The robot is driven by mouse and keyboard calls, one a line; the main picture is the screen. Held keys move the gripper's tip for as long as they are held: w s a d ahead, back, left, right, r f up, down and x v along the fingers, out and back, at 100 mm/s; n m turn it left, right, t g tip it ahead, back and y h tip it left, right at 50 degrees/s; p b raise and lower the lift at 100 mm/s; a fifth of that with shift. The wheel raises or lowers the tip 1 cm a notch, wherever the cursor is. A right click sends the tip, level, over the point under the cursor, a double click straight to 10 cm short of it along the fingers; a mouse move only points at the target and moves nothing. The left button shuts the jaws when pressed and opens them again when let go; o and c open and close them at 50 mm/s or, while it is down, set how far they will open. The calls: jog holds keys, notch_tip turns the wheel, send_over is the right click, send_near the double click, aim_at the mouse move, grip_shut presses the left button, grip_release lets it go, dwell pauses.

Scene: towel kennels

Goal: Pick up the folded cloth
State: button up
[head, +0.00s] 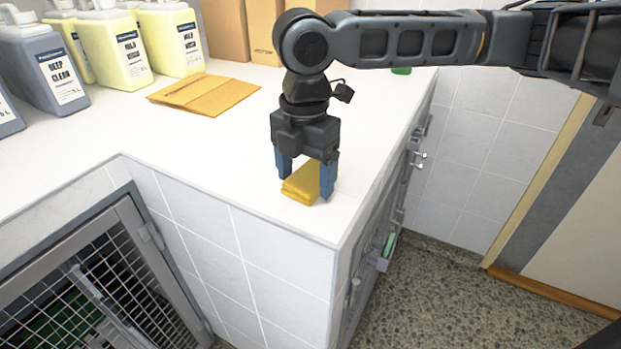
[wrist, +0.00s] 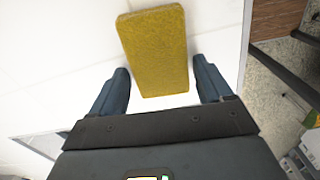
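The folded cloth (head: 303,184) is a thick yellow rectangle lying flat on the white counter near its front corner. It also shows in the wrist view (wrist: 155,50), running up from between my fingertips. My gripper (head: 307,182) points down over the cloth, with one blue finger on each side of it. In the wrist view my gripper (wrist: 163,80) is open, with a gap between each finger and the cloth. In the head view the right finger and the palm hide part of the cloth.
The white counter (head: 230,145) is clear around the cloth and ends close by at front and right. A brown envelope (head: 204,93) lies at left. Several jugs, one grey (head: 48,72), stand behind it. A mesh kennel door (head: 95,285) is below.

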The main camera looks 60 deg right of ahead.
aim_at(308, 177)
jog(key=c, duration=0.8)
jog(key=shift+o, duration=0.2)
jog(key=shift+r, duration=0.15)
jog(key=shift+r, duration=0.25)
jog(key=r, duration=0.3)
jog(key=shift+d+r+b, duration=0.3)
jog(key=s+d+r+b, duration=0.1)
jog(key=s+d+r, duration=0.1)
jog(key=d+r, duration=0.4)
jog(key=d, duration=0.4)
jog(key=shift+s+d+r, duration=0.3)
jog(key=shift+s+d, duration=0.05)
